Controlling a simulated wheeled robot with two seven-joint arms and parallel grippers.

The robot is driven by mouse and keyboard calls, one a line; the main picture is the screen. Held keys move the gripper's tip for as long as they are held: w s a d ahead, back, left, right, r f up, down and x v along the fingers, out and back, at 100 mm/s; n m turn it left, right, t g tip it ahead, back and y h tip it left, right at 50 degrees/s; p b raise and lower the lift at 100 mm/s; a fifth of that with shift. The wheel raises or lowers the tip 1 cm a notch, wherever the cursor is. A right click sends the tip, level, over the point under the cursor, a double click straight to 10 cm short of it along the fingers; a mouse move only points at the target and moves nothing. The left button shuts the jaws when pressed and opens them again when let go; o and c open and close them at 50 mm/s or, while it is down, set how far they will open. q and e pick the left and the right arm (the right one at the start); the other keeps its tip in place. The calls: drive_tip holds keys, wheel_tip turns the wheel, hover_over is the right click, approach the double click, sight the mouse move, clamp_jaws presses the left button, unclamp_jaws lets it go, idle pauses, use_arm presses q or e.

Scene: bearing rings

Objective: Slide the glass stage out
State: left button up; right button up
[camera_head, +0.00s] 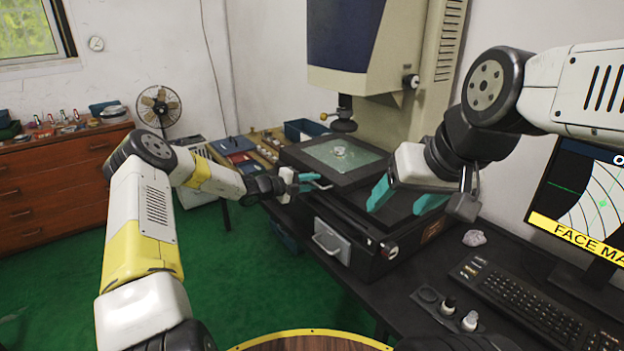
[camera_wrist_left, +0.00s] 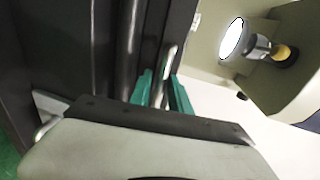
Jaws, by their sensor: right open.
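The glass stage (camera_head: 318,151) is a pale green glass plate in a dark frame, under the measuring machine's lens (camera_head: 344,122). A small clear ring (camera_head: 340,152) lies on the glass. My left gripper (camera_head: 314,182) is at the frame's near left edge, its teal fingers (camera_wrist_left: 162,92) on either side of a metal handle (camera_wrist_left: 168,66). They look shut on it, though the contact is partly hidden. My right gripper (camera_head: 408,198) is open and empty, fingers pointing down over the dark base (camera_head: 345,212), right of the stage.
A grey drawer-like panel with a handle (camera_head: 331,243) is on the base's front. A keyboard (camera_head: 525,300), a monitor (camera_head: 590,195) and a crumpled pale object (camera_head: 474,238) stand at the right. A blue bin (camera_head: 305,130) and small parts are behind. Green floor is open at the left.

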use_arm(q)
clamp_jaws()
idle(1.2)
